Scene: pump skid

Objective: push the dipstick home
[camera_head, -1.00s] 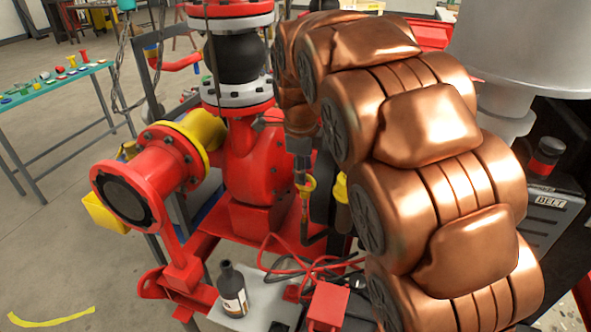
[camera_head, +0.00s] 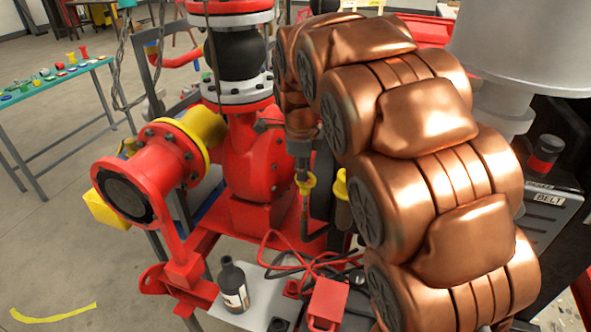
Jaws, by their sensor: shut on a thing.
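My gripper (camera_head: 305,174) is at the lower end of my copper-coloured arm, in front of the red pump body. It is shut on the yellow handle of the dipstick (camera_head: 306,185). The fingers are small and partly dark against the background. A thin dark stem runs down below the handle toward the skid. Whether its lower end sits inside a tube or hole is too small to tell.
A dark bottle (camera_head: 233,284) stands on a grey plate in front, beside red and black cables (camera_head: 295,255). Another yellow part (camera_head: 341,187) is close to the right.

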